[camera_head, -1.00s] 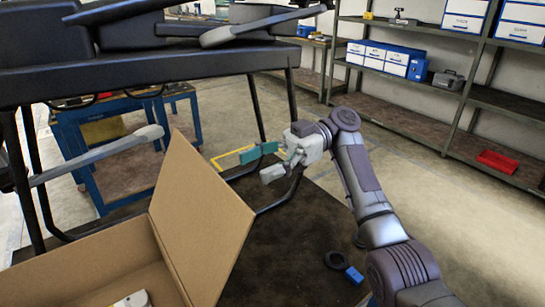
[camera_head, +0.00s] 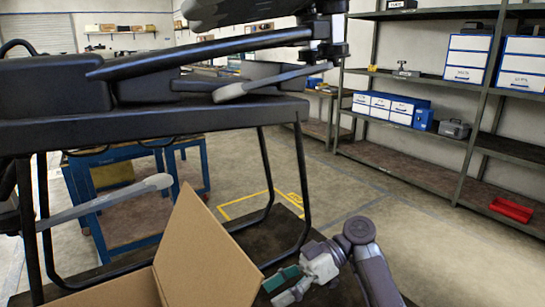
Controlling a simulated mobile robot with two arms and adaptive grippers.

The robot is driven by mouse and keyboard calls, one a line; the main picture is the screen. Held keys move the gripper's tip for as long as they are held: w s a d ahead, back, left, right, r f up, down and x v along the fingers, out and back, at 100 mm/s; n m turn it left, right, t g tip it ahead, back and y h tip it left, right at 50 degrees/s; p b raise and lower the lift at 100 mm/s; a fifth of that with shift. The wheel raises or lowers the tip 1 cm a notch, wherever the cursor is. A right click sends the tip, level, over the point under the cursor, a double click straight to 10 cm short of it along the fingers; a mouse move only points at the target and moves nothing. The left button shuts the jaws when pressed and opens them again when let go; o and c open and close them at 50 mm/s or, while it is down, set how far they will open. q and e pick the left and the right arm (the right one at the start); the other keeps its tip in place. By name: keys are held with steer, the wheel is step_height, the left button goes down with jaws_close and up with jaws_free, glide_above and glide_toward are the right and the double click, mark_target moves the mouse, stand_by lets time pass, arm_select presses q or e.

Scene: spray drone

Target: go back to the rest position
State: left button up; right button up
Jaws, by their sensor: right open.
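My right gripper (camera_head: 285,285) is low in the head view, right of the cardboard box. Its teal-tipped fingers are spread apart with nothing between them. My right arm (camera_head: 362,250) comes up from the bottom edge and bends at the elbow. My left gripper is not in view.
A large black drone (camera_head: 150,130) on dark legs fills the left, its arms and propellers reaching to the upper middle. An open cardboard box (camera_head: 205,255) stands at the lower left. Metal shelves (camera_head: 425,175) line the right. The concrete floor (camera_head: 340,190) between is clear.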

steer(key=s+d+f+m+t+h, duration=0.1)
steer(key=s+f+m, duration=0.2)
steer(key=f, duration=0.3)
steer(key=s+d+f+m+t+h, duration=0.2)
steer(key=s+f, duration=0.2)
steer(key=f, duration=0.3)
steer(key=s+d+f+m+t+h, duration=0.2)
steer(key=s+f+m, duration=0.1)
steer(key=f, duration=0.3)
steer(key=shift+s+d+f+m, duration=0.15)
steer(key=shift+s+f+m, duration=0.2)
steer(key=shift+s, duration=0.4)
steer(key=s+d+m+t+h, duration=0.4)
steer(key=s+d+m+h, duration=0.4)
steer(key=s+d, duration=0.65)
step_height(320, 180, down, 25)
steer(key=s+g+p, duration=0.1)
steer(key=s+p, duration=0.2)
steer(key=p, duration=0.1)
steer(key=s+d+f+g+p, duration=0.1)
steer(key=s+d+f, duration=0.1)
steer(key=s+f, duration=0.9)
steer(key=s, duration=0.4)
steer(key=shift+s+f+n+p, duration=0.2)
steer(key=shift+f+n+p, duration=0.15)
steer(key=shift+f+p, duration=0.05)
